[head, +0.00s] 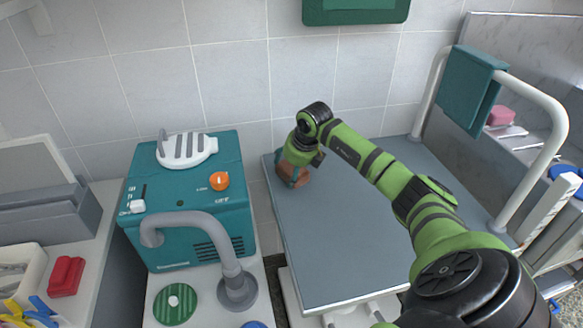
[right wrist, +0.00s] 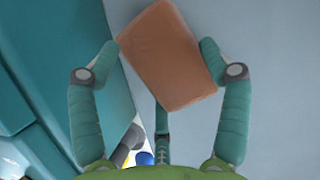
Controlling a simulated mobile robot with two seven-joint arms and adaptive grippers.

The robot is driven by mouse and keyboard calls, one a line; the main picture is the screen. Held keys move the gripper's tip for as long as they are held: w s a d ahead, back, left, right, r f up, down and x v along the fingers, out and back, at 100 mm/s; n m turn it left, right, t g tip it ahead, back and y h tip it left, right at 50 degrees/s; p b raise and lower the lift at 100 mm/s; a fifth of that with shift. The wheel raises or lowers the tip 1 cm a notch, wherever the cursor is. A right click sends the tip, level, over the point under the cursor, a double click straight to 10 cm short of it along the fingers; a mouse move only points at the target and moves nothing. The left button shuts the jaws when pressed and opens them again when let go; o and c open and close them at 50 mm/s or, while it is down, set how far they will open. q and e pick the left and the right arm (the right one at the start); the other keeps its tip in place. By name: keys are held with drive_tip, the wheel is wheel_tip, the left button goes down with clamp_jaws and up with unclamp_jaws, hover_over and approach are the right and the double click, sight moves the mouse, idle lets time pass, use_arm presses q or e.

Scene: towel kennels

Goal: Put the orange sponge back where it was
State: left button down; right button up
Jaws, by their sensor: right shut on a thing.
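The orange sponge (right wrist: 168,55) is a brownish-orange block between the fingers of my right gripper (right wrist: 165,62) in the right wrist view. The fingers press on its left and right sides. In the head view my right gripper (head: 294,178) points down at the far left corner of the grey-blue table (head: 350,240), with the sponge (head: 297,172) partly hidden behind the fingers. I cannot tell whether the sponge touches the table top. My left gripper is not in view.
A teal machine (head: 185,190) with an orange knob stands left of the table, across a narrow gap. A grey curved pipe (head: 195,218) rises before it. A white rail (head: 530,85) with a teal towel (head: 472,85) borders the table's right side. The table's middle is clear.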

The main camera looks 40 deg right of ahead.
drive_tip(key=o, duration=1.1)
drive_tip(key=shift+r+p, duration=0.2)
drive_tip(key=shift+p, duration=0.1)
drive_tip(key=v, duration=1.2)
drive_tip(key=shift+b, duration=0.35)
drive_tip(key=shift+f, duration=0.1)
